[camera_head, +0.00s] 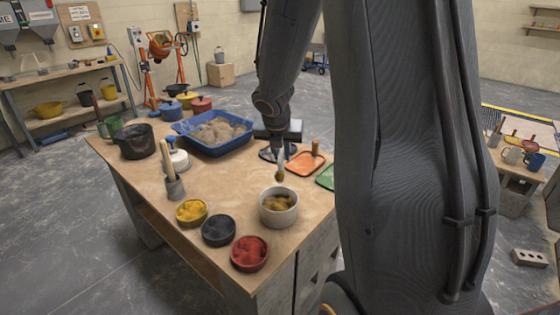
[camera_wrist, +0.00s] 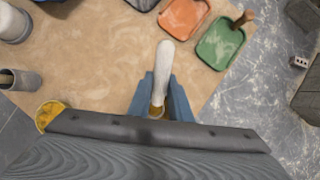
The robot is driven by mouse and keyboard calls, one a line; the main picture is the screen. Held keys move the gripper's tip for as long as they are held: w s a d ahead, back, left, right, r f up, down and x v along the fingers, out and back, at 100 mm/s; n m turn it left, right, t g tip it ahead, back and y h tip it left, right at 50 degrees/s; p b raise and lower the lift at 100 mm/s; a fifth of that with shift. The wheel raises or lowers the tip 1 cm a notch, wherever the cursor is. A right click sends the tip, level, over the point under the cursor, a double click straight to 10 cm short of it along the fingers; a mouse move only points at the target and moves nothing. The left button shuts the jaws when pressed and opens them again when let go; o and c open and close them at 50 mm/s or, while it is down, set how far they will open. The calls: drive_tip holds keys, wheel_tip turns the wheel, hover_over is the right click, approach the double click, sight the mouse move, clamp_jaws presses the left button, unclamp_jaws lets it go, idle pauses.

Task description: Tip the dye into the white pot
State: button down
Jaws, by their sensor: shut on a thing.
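The white pot (camera_head: 278,215) stands upright near the table's front right edge, with yellow-brown material inside. My gripper (camera_head: 280,151) is above and just behind it, shut on a pale, slender spoon-like tool (camera_head: 281,167). The tool hangs steeply, its brownish lower end near the pot's back rim; I cannot tell if they touch. In the wrist view the tool (camera_wrist: 164,60) lies between the blue fingers of my gripper (camera_wrist: 160,92), with an ochre patch at its lower end. Bowls of yellow (camera_head: 191,211), black (camera_head: 218,231) and red dye (camera_head: 250,253) stand left of the pot.
A cup with upright tools (camera_head: 175,188) and a black bucket (camera_head: 137,142) stand left. A blue tray of sand-like material (camera_head: 190,146) is behind. Orange (camera_head: 300,168) and green (camera_head: 325,178) trays lie to the right. Some bare tabletop lies between the cup and pot.

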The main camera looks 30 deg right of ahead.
sight(281, 161)
drive_tip(key=shift+s+a+f+t+h+b, duration=0.2)
drive_tip(key=shift+s+a+t+h+b, duration=0.5)
drive_tip(key=shift+b, duration=5.05)
drive_tip(key=b, duration=0.3)
drive_tip(key=s+t+h+b, duration=0.1)
drive_tip(key=b, duration=0.3)
drive_tip(key=shift+a+t, duration=0.3)
